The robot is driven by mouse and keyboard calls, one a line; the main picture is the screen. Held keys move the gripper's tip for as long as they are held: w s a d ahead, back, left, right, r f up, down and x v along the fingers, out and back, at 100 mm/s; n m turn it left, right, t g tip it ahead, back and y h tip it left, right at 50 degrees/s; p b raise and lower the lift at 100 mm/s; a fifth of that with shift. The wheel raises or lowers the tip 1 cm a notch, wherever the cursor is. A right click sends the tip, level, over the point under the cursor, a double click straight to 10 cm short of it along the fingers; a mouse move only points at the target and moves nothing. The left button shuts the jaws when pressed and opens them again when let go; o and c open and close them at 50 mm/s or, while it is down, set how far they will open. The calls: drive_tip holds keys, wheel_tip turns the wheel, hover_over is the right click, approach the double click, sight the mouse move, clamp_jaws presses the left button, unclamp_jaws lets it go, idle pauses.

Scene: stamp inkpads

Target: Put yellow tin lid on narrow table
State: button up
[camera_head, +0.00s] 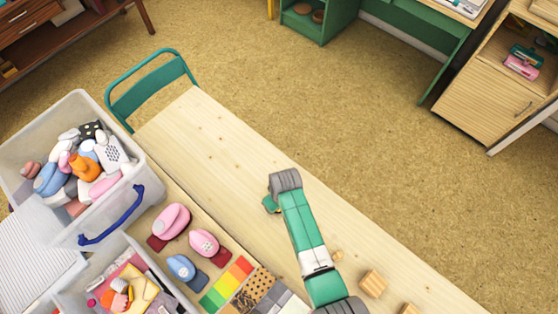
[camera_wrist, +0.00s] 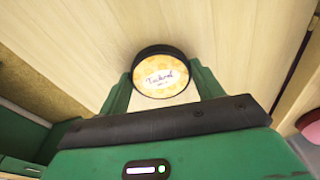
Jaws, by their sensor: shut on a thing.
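The yellow tin lid (camera_wrist: 161,75) is round, with a yellow patterned face, a white label with writing and a dark rim. In the wrist view it sits between the two green fingers of my gripper (camera_head: 271,204), which is shut on it. In the head view my gripper is over the pale wooden narrow table (camera_head: 215,140), and the lid cannot be made out there. The table's pale planks also fill the wrist view behind the lid (camera_wrist: 80,45). I cannot tell whether the lid touches the tabletop.
A clear bin (camera_head: 140,200) of punches stands at the left. Pink punches (camera_head: 172,220), a blue punch (camera_head: 184,268) and colour pads (camera_head: 226,283) lie along the near side. Wooden blocks (camera_head: 372,284) lie at the lower right.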

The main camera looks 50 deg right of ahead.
drive_tip(key=shift+f, duration=0.15)
drive_tip(key=o, duration=1)
drive_tip(key=shift+c, duration=0.2)
wheel_tip(320, 180, up, 12)
drive_tip(key=s+p, duration=0.1)
drive_tip(key=p, duration=0.2)
drive_tip(key=shift+s+r, duration=0.2)
drive_tip(key=shift+a, duration=0.1)
